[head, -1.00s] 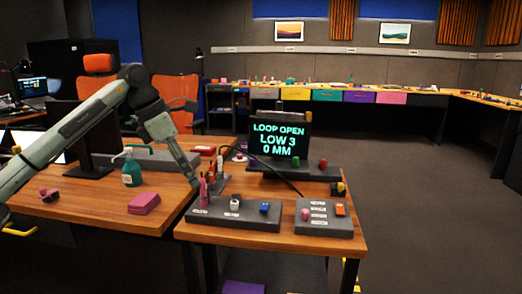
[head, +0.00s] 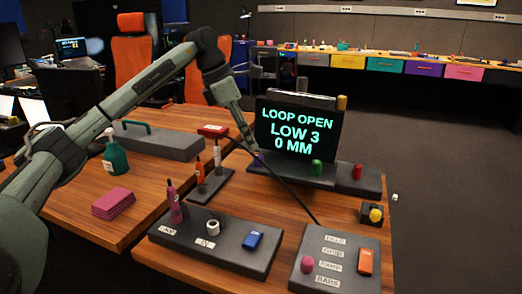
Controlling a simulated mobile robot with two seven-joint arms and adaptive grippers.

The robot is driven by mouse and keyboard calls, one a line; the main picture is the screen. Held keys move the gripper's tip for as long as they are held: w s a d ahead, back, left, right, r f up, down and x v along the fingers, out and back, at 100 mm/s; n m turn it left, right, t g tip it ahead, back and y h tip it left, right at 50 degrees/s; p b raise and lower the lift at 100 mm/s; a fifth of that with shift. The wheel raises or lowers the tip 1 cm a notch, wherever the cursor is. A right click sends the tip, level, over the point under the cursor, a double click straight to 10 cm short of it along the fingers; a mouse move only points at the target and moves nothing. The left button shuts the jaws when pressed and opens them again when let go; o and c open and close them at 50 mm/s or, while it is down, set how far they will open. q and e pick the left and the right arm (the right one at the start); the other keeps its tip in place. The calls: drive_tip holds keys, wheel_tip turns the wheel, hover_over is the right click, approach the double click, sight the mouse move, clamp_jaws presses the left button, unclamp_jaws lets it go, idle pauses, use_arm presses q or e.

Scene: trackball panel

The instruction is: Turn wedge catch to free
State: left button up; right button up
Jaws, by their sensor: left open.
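I cannot tell for certain which part is the wedge catch; no readable label names it. Candidates are a yellow knob on a small dark block (head: 376,214) at the right table edge, a white ringed knob (head: 212,227) and a pink upright lever (head: 175,206) on the front left panel. A screen (head: 297,130) reads "LOOP OPEN LOW 3 0 MM". My left gripper (head: 251,146) is open, pointing down just left of the screen, close to a purple knob (head: 257,159). Its fingertips are small and blurred. My right gripper is not in view.
A long base (head: 335,177) below the screen carries green and red knobs. A dark cable crosses the table. A green bottle (head: 115,158) stands left.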

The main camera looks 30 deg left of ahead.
sight(257, 156)
use_arm(q)
drive_tip(key=x, duration=0.5)
drive_tip(key=shift+d+f, duration=0.1)
drive_tip(key=shift+f, duration=0.2)
drive_tip(key=shift+w, duration=0.1)
clamp_jaws()
